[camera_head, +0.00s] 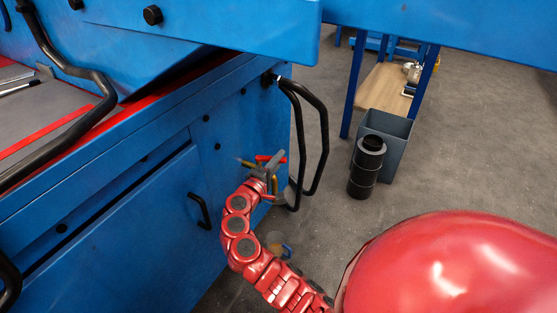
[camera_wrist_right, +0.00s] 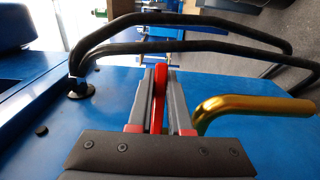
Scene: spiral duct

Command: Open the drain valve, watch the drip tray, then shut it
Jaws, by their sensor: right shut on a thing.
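The drain valve sits on the side of the blue machine. Its brass pipe (camera_wrist_right: 228,104) bends beside my fingers in the right wrist view, and a bit of brass (camera_head: 245,163) shows in the head view. My right gripper (camera_head: 267,166) is at the valve. In the right wrist view its two grey fingers (camera_wrist_right: 158,92) are shut on the red valve lever (camera_wrist_right: 158,98), one on each side. I cannot tell from the lever whether the valve is open. A small, unclear object (camera_head: 279,242) shows low behind my arm; I cannot tell if it is the drip tray. My left gripper is out of view.
Black hose-like handles (camera_head: 318,130) loop out from the machine (camera_head: 130,215) close to my gripper. A grey bin (camera_head: 397,130) and a black cylinder (camera_head: 366,168) stand on the floor to the right, near a wooden-shelved bench (camera_head: 383,88). Open grey floor lies between.

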